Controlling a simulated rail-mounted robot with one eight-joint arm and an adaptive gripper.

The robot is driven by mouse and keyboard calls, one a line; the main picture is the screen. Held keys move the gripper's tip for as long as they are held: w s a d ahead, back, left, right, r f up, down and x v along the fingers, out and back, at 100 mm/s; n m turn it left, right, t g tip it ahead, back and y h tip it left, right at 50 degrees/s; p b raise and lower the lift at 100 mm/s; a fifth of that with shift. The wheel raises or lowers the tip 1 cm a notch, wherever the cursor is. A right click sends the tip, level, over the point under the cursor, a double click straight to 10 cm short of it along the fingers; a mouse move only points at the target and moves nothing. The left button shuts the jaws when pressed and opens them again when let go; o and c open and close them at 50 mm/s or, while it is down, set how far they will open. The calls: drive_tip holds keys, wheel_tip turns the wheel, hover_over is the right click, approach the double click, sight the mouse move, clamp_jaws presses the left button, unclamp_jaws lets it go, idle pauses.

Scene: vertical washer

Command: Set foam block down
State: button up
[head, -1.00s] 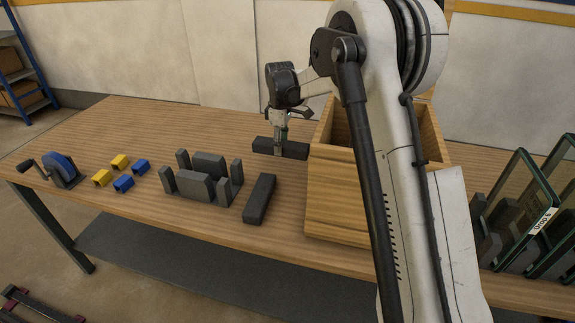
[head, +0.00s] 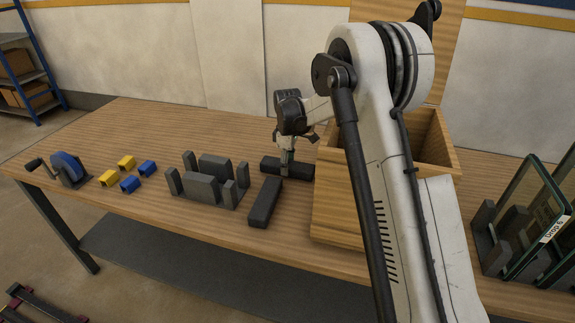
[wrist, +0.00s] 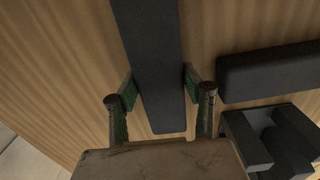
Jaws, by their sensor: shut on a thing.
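A long dark grey foam block (head: 302,171) lies level at or just above the wooden table; contact is hard to tell. In the wrist view my gripper's green-padded fingers (wrist: 160,92) stand on both sides of the block (wrist: 152,40). A similar dark block (head: 264,202) lies on the table, its far end close to the held block. It also shows in the wrist view (wrist: 270,70), at right and apart from my fingers.
An open wooden box (head: 335,200) stands just right of the held block. Grey upright holders (head: 203,189) stand to the left, with several blue and yellow pieces (head: 130,183) and a blue wheel with a crank (head: 68,168) beyond. Glass panels (head: 535,215) stand at far right. The table's back left is clear.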

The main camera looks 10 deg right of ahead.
drive_tip(key=o, duration=0.9)
wheel_tip(320, 180, up, 12)
drive_tip(key=shift+r+p, duration=0.15)
drive_tip(key=shift+p, duration=0.45)
